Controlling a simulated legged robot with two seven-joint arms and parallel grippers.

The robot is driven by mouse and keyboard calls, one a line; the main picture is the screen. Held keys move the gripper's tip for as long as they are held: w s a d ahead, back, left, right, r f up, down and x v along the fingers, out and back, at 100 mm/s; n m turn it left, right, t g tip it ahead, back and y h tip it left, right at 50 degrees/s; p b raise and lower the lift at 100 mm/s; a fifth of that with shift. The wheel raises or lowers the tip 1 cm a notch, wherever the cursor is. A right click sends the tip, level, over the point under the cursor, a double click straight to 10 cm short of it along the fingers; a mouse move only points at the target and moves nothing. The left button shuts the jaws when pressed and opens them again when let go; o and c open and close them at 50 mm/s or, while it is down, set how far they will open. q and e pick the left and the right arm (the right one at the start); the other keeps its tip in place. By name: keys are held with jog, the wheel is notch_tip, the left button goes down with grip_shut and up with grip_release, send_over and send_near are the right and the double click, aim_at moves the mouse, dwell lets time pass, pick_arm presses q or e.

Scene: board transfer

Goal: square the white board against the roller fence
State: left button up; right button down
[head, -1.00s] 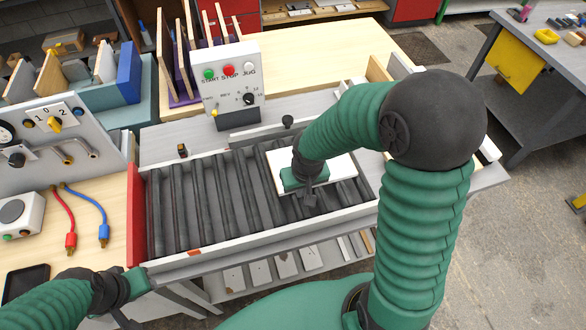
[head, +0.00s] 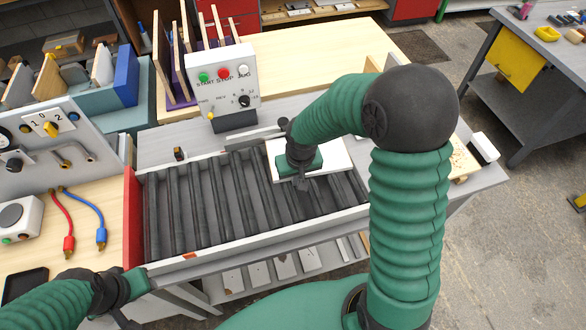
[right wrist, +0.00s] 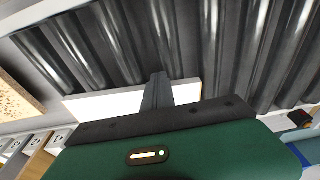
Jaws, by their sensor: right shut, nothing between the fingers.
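The white board (head: 338,160) lies flat on the dark rollers (head: 205,205), toward their right end and far side. A low grey bar with a pale edge (head: 250,137), which looks like the fence, runs along the far side of the rollers. The arm hides where board and bar come closest. My right gripper (head: 303,182) is shut and empty at the board's near edge, covering part of it. In the right wrist view its shut fingers (right wrist: 157,90) overlap the board (right wrist: 100,105); contact is unclear. My left gripper (head: 124,318) hangs low at the left, its fingers barely visible.
A control box (head: 228,92) with buttons stands behind the rollers. A white front rail (head: 260,243) and a red end panel (head: 133,215) border the rollers. Hoses (head: 100,225) lie on the left bench. The left rollers are clear.

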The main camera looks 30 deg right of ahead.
jog(key=shift+d, duration=0.15)
jog(key=shift+a, duration=0.2)
jog(key=shift+s+a, duration=0.25)
jog(key=shift+s, duration=0.9)
notch_tip(320, 180, up, 7)
jog(key=p, duration=0.6)
jog(key=shift+p, duration=0.4)
